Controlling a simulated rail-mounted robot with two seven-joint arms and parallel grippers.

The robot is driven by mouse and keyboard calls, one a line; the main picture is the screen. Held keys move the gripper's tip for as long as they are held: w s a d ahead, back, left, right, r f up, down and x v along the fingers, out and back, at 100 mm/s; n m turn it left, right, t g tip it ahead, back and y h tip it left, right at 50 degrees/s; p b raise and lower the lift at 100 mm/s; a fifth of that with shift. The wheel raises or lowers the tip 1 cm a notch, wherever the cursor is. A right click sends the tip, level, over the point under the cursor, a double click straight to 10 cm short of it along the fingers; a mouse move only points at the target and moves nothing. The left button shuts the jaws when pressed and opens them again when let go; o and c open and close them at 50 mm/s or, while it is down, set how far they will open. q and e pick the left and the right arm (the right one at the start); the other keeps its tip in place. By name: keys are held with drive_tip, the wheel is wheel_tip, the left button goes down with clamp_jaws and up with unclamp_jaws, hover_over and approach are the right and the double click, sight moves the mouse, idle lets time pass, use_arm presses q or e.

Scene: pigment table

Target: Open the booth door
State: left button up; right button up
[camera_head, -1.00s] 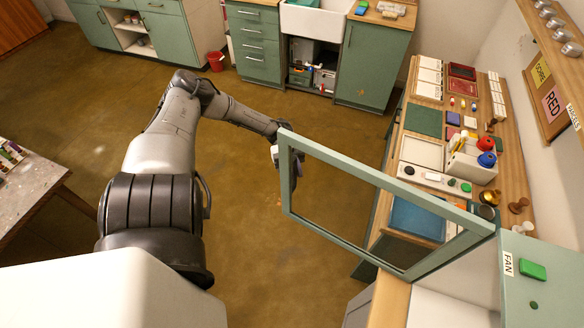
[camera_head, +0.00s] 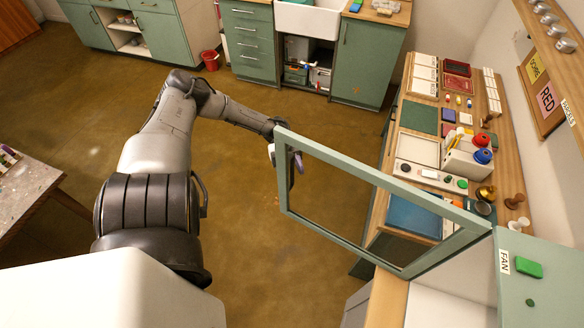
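The booth door (camera_head: 385,184) is a pale green frame with a clear pane. It stands swung out from the booth (camera_head: 545,250), hinged at its right end near the FAN label. My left arm reaches over from the left, and my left gripper (camera_head: 287,166) is at the door's free left edge, partly hidden behind the frame. My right gripper is out of view.
A wooden bench (camera_head: 511,170) with trays, bottles and knobs stands behind the door on the right. Green cabinets (camera_head: 368,62) and a sink (camera_head: 310,18) line the back. A speckled table (camera_head: 35,195) is at the left. The brown floor between is clear.

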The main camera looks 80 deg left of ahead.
use_arm(q)
drive_tip(key=shift+a, duration=0.1)
use_arm(e)
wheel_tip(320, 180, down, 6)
drive_tip(key=b, duration=0.5)
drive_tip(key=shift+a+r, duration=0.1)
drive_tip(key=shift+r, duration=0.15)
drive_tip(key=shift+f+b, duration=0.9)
drive_tip(key=shift+b, duration=0.2)
use_arm(q)
drive_tip(key=s+a, duration=0.1)
drive_tip(key=a, duration=1.2)
drive_tip(key=shift+s+a, duration=0.15)
drive_tip(key=shift+a, duration=0.15)
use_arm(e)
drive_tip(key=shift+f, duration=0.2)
